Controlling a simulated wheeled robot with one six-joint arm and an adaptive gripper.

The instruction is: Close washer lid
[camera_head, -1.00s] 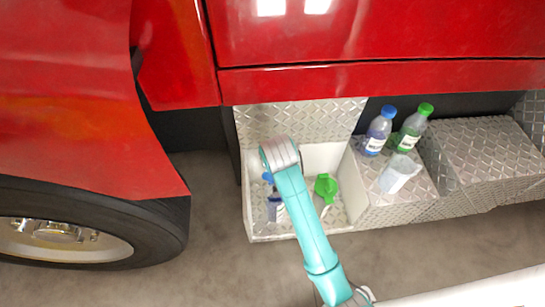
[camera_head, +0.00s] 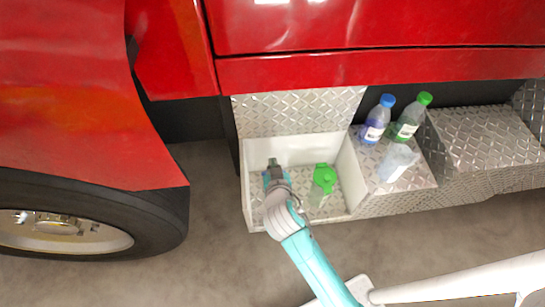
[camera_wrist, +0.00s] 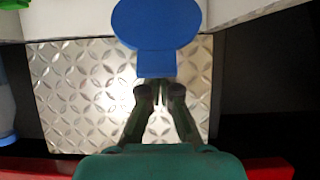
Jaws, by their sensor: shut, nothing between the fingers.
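The blue washer lid (camera_wrist: 158,24) shows in the wrist view as a round cap with a square tab, at the top centre. It looks raised, but its exact angle is hard to tell. My gripper (camera_wrist: 158,92) is shut and empty, with its fingertips right at the tab's edge; I cannot tell whether they touch it. In the head view my gripper (camera_head: 273,162) is inside the left open box, over the blue washer filler, which my wrist mostly hides.
A green-capped filler (camera_head: 324,178) stands to the right in the same white-walled box (camera_head: 348,172). A blue-capped bottle (camera_head: 376,120), a green-capped bottle (camera_head: 411,117) and a pale jug (camera_head: 397,162) stand on the step to the right. The diamond-plate box cover (camera_head: 300,112) stands raised behind.

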